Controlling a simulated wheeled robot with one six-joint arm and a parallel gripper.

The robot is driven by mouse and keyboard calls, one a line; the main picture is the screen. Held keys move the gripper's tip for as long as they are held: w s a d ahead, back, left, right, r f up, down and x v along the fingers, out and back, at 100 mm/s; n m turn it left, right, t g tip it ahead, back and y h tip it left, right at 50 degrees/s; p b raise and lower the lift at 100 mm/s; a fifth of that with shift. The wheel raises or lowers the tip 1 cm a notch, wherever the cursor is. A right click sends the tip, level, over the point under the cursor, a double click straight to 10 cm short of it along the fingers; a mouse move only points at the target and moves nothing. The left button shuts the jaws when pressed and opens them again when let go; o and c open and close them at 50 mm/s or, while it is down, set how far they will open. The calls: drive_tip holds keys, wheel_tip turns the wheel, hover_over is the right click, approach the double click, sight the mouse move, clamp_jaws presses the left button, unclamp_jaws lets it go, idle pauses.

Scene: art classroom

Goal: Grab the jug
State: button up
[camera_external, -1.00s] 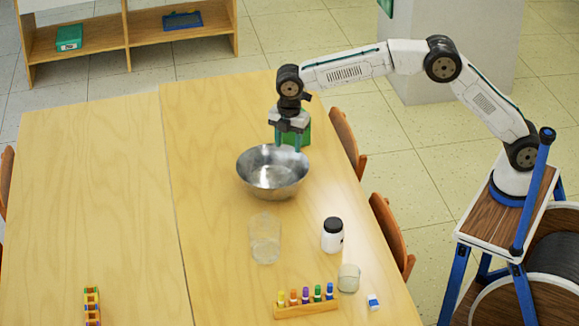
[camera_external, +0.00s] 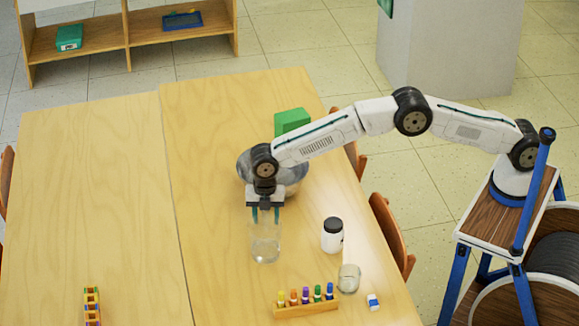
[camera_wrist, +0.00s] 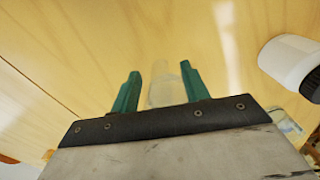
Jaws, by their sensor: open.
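The clear glass jug (camera_external: 265,245) stands upright on the wooden table in front of the metal bowl. My gripper (camera_external: 265,217) points down at the jug's upper part, with its two teal fingers apart. In the wrist view the jug (camera_wrist: 165,88) shows between the open fingers of my gripper (camera_wrist: 160,88), partly hidden by the dark gripper body. I cannot tell whether either finger touches the glass.
The metal bowl (camera_external: 292,178) is behind my gripper, with a green box (camera_external: 292,121) beyond it. A white jar with a black lid (camera_external: 332,236), a small glass (camera_external: 348,279), a marker rack (camera_external: 306,308) and an eraser (camera_external: 373,302) stand nearby.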

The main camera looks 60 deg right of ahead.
wheel_tip(320, 180, down, 2)
drive_tip(key=shift+f, duration=0.1)
clamp_jaws()
drive_tip(key=shift+r, duration=0.25)
